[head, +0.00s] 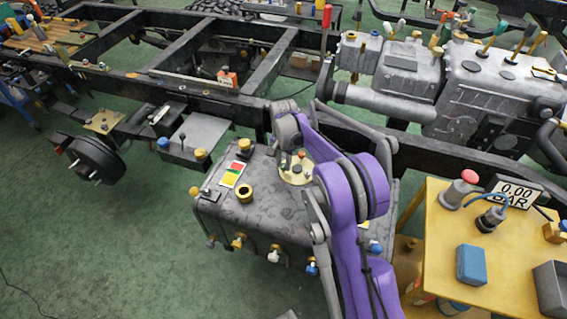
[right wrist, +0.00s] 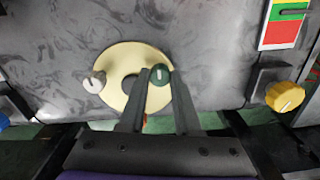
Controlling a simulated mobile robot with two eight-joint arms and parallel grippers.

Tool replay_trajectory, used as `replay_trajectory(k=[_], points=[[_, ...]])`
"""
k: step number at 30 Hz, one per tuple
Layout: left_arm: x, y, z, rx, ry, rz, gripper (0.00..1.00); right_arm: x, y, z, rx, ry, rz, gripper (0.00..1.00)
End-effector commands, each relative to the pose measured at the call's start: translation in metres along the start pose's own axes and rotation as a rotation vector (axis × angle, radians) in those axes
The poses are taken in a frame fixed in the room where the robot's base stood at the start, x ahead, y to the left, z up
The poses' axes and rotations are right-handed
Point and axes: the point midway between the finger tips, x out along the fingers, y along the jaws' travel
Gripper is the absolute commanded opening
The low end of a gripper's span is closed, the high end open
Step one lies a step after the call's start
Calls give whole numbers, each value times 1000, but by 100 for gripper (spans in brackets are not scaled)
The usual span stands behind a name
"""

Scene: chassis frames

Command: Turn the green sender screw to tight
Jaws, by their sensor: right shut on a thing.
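The green sender screw (right wrist: 160,75) is a small dark green round head with a pale slot mark that stands about upright in the right wrist view. It sits at the rim of a cream round sender plate (right wrist: 117,60), also visible in the head view (head: 291,178). My right gripper (right wrist: 160,84) is shut on the green screw, one finger on each side. In the head view my purple right arm reaches over the grey tank (head: 221,207) and hides the fingertips. A white screw (right wrist: 95,83) sits at the plate's other side. My left gripper is not in view.
A yellow knob (right wrist: 285,96) shows in the wrist view. A yellow cart (head: 440,240) stands right, the black chassis frame (head: 190,88) behind.

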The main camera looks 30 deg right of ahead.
Motion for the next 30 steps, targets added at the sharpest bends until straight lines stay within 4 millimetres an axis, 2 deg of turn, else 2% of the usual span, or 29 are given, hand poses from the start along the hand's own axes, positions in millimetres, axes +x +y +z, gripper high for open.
replay_trajectory(k=[17, 18, 22, 23, 30], points=[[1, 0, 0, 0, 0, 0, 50, -1, 0, 0, 35, 0, -1, 0], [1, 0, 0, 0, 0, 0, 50, 0, 0, 0, 35, 0, -1, 35], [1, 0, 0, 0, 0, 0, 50, 0, 0, 0, 35, 0, 0, 59], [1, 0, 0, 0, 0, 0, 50, 0, 0, 0, 35, 0, 0, 62], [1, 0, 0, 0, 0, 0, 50, 0, 0, 0, 34, 0, 0, 62]])
